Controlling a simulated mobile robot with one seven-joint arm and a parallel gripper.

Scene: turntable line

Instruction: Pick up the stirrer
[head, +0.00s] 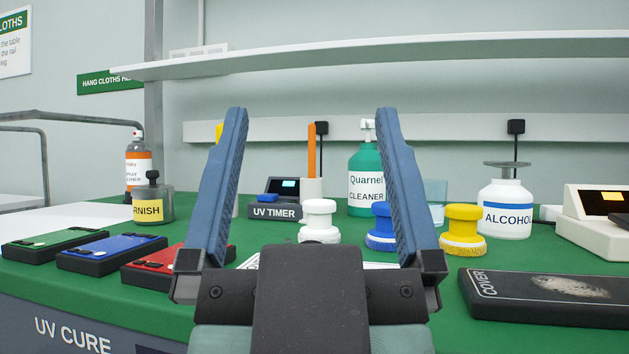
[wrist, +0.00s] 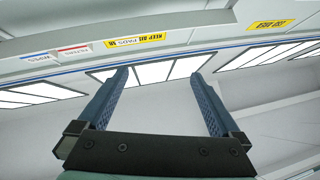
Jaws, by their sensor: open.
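An upright orange stick (head: 311,150), perhaps the stirrer, stands in a white cylindrical holder (head: 312,189) towards the back of the green table (head: 255,236). A yellow tip (head: 219,131) shows beside my gripper's left finger; the rest of it is mostly hidden. My gripper (head: 311,112) is open and empty, with its blue fingers raised in front of the table. The orange stick appears between the fingers, farther back. In the wrist view my gripper (wrist: 160,74) points up at the ceiling lights, with no stick in view.
A green cleaner bottle (head: 366,182), white knob (head: 318,222), blue knob (head: 381,229) and yellow knob (head: 462,230) stand nearby. The UV timer (head: 277,200) is left of the holder. An alcohol bottle (head: 505,211) and black cover (head: 550,297) are right. A shelf (head: 400,52) hangs above.

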